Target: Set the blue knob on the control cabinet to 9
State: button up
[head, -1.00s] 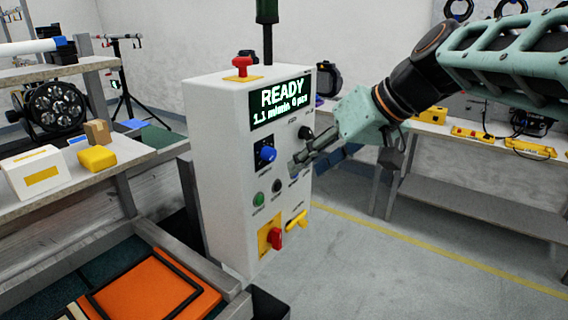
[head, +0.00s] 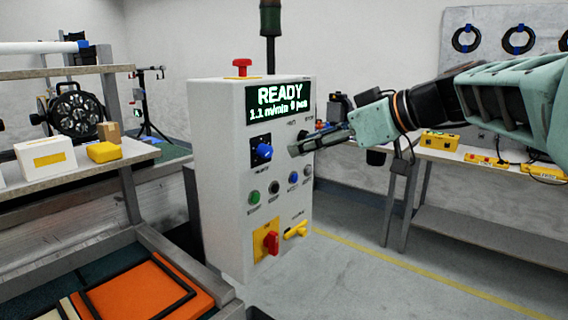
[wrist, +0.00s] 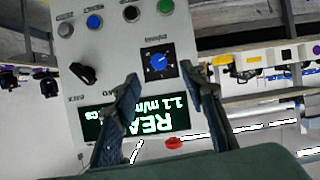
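The control cabinet (head: 222,180) is a tall white box standing left of my arm in the head view. Its display (head: 280,101) reads READY and 1.1 m/min. The blue knob (head: 264,151) sits on a dark dial plate below the display. In the wrist view the blue knob (wrist: 158,62) shows upside down, with a white pointer mark; the scale figures are too small to read. My gripper (head: 294,150) is just right of the knob in the head view. In the wrist view my gripper (wrist: 158,80) has its two fingers apart, with the knob beyond and between the tips, apparently untouched.
A black selector knob (wrist: 83,73) is beside the dial. Below are a green button (head: 254,197), a red rotary switch (head: 271,243) and a yellow handle (head: 296,230). A red mushroom button (head: 242,66) tops the cabinet. Benches stand at left and right.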

aim_at(269, 151)
jog(key=shift+n+y, duration=0.3)
jog(key=shift+n, duration=0.1)
jog(key=x, duration=1)
jog(key=shift+w+r, duration=0.2)
jog(key=shift+w, duration=0.25)
jog(key=shift+c, duration=0.2)
grip_shut()
